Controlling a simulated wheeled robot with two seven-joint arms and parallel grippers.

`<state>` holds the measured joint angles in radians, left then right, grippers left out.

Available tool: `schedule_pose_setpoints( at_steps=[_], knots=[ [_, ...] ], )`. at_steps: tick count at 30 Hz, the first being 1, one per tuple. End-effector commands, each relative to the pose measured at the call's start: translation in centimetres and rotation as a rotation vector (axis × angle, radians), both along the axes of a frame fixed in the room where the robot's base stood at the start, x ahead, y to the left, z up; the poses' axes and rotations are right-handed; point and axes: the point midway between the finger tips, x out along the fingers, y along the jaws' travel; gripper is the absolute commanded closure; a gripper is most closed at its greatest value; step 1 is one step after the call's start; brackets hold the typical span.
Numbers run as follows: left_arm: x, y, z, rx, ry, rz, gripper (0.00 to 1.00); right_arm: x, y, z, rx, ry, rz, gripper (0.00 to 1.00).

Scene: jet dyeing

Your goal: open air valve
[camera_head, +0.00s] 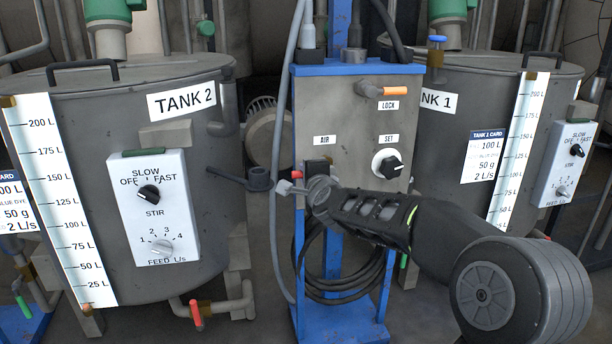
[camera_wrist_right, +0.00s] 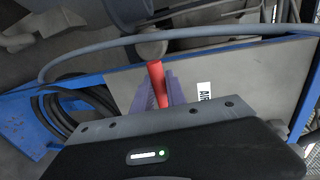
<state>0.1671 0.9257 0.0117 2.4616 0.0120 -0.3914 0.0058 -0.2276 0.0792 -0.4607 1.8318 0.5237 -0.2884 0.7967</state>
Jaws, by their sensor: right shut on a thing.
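The air valve shows as a red handle (camera_wrist_right: 157,80) in the right wrist view, between the fingers of my right gripper (camera_wrist_right: 158,92). The fingers are shut on it. In the head view my right gripper (camera_head: 291,187) reaches in from the right to the left edge of the grey control panel (camera_head: 350,110), just below the AIR label (camera_head: 321,140). Only the red tip of the handle (camera_head: 297,174) shows there. The valve body is mostly hidden behind my gripper and wrist. The AIR label also shows in the right wrist view (camera_wrist_right: 205,91). My left gripper is not in view.
The panel also carries an orange LOCK lever (camera_head: 393,91) and a black SET knob (camera_head: 387,164). A coiled black hose (camera_head: 345,285) hangs below. A grey hose (camera_head: 281,120) runs along its left side. Tank 2 (camera_head: 100,90) stands left and Tank 1 (camera_head: 455,90) right.

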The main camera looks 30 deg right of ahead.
Motion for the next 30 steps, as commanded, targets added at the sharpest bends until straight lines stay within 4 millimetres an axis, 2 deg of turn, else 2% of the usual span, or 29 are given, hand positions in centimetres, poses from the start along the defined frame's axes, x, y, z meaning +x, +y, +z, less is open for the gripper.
schedule_pose_setpoints(
  at_steps=[2, 3, 11, 22, 30],
  knots=[
    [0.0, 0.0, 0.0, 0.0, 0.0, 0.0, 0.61, 0.1, 0.1, 0.2, 0.001, -0.003, 0.001, 1.0],
    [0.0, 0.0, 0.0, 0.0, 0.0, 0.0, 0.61, 0.1, 0.1, 0.2, 0.001, -0.004, 0.001, 0.81],
    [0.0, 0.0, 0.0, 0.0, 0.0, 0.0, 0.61, 0.0, 0.0, 0.1, -0.001, -0.002, 0.0, 0.61],
    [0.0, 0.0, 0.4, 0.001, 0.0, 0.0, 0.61, -0.6, 0.2, 0.3, 0.001, -0.001, 0.001, 0.61],
    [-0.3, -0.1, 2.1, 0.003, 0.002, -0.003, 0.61, -4.3, 1.5, 1.4, 0.003, -0.002, 0.0, 0.61]
  ],
)
